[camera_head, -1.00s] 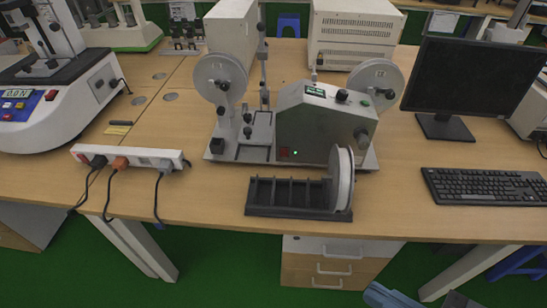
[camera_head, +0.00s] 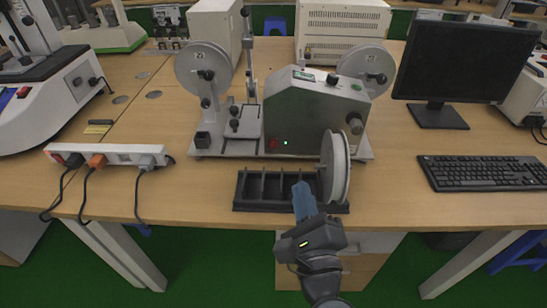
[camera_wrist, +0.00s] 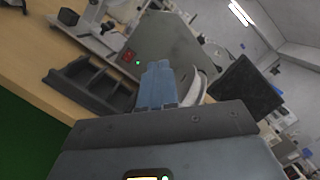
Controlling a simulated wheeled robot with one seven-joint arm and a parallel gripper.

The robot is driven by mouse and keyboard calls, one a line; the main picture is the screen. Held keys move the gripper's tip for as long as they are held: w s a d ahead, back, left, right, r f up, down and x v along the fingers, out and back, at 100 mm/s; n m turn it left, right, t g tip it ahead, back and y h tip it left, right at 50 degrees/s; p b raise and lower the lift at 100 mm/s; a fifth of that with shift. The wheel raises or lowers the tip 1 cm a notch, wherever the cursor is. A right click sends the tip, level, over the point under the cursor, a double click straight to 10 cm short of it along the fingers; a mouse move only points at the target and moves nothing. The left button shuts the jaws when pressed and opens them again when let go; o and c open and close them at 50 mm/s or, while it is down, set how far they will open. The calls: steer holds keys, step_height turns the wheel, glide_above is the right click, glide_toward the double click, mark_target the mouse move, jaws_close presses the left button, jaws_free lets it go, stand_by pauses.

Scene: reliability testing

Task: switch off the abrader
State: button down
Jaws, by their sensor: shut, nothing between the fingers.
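The abrader (camera_head: 300,115) stands on the wooden table, a grey-green metal box with two large wheels behind it. Its front panel has a red switch (camera_head: 273,144) at the lower left, with a lit green light (camera_head: 286,143) beside it. In the wrist view the red switch (camera_wrist: 129,55) and the green light show beyond my fingers. My gripper (camera_head: 303,192) has blue fingers, shut and empty, in front of the black slotted rack and below the panel, apart from the switch. The wrist view shows the shut blue fingers (camera_wrist: 157,75) pointing toward the abrader.
A black slotted rack (camera_head: 242,207) with a white wheel (camera_head: 337,167) upright at its right end stands between my gripper and the abrader. A power strip (camera_head: 105,152) lies left. A monitor (camera_head: 468,70) and keyboard (camera_head: 485,172) stand right. Bare table lies left of the rack.

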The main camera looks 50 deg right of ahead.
steer(key=w+d+f+m+g+b, duration=0.2)
steer(key=w+d+f+m+g, duration=0.1)
steer(key=w+f+m, duration=0.4)
steer(key=w+m+g, duration=0.1)
steer(key=w+m, duration=0.2)
steer(key=m, duration=0.1)
steer(key=shift+f+m+y, duration=0.2)
steer(key=shift+m+y, duration=0.1)
steer(key=shift+m, duration=0.1)
steer(key=p, duration=0.1)
glide_toward(274, 142)
steer(key=x, duration=0.5)
steer(key=shift+w+d+f, duration=0.1)
steer(key=shift+w+f, duration=0.05)
steer(key=shift+f, duration=0.1)
steer(key=shift+w+d, duration=0.35)
steer(key=shift+d, duration=0.1)
steer(key=shift+p, duration=0.3)
